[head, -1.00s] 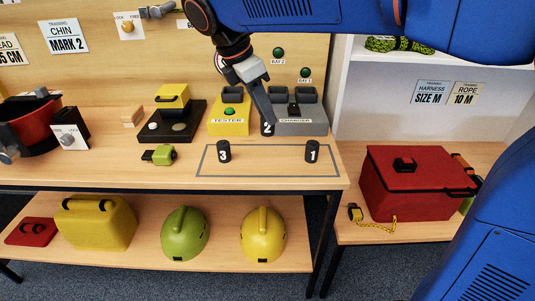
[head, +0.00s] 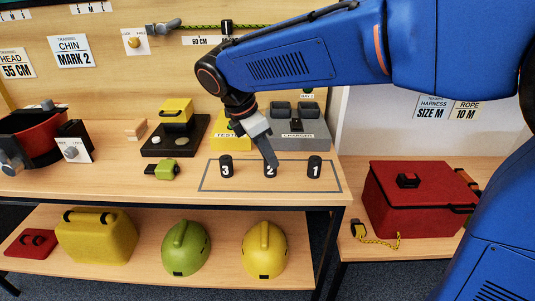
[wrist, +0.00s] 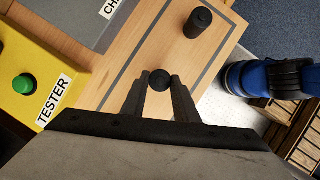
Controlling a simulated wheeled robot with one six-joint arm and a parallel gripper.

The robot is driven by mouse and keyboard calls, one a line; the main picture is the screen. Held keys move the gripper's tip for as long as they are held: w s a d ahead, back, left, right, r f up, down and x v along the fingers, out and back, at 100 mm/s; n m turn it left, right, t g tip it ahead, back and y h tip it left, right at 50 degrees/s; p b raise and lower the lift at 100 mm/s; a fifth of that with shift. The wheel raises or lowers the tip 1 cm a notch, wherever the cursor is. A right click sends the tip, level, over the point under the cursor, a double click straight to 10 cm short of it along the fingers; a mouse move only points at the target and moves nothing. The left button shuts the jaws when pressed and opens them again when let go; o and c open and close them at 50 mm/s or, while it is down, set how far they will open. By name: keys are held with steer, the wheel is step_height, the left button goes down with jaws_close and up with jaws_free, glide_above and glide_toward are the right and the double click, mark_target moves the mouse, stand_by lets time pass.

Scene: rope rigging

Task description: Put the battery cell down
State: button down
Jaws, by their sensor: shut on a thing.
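My gripper (head: 272,160) is shut on the black battery cell marked 2 (head: 270,171). In the wrist view the cell (wrist: 159,80) shows end-on between the two fingertips. The cell is upright inside the grey outlined rectangle (head: 203,178) on the bench, between cell 3 (head: 226,167) and cell 1 (head: 314,167). I cannot tell whether its base touches the wood. Cells 3 and 1 stand upright; one loose cell also shows in the wrist view (wrist: 198,22).
The yellow tester (head: 228,130) and grey charger (head: 302,132) stand behind the rectangle. A small green-yellow device (head: 162,170) lies to its left. A red box (head: 412,205) sits on the lower surface at right. The bench front strip is clear.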

steer(key=shift+f, duration=0.1)
steer(key=c, duration=1.4)
jaws_free()
steer(key=v, duration=1.2)
steer(key=shift+d, duration=0.15)
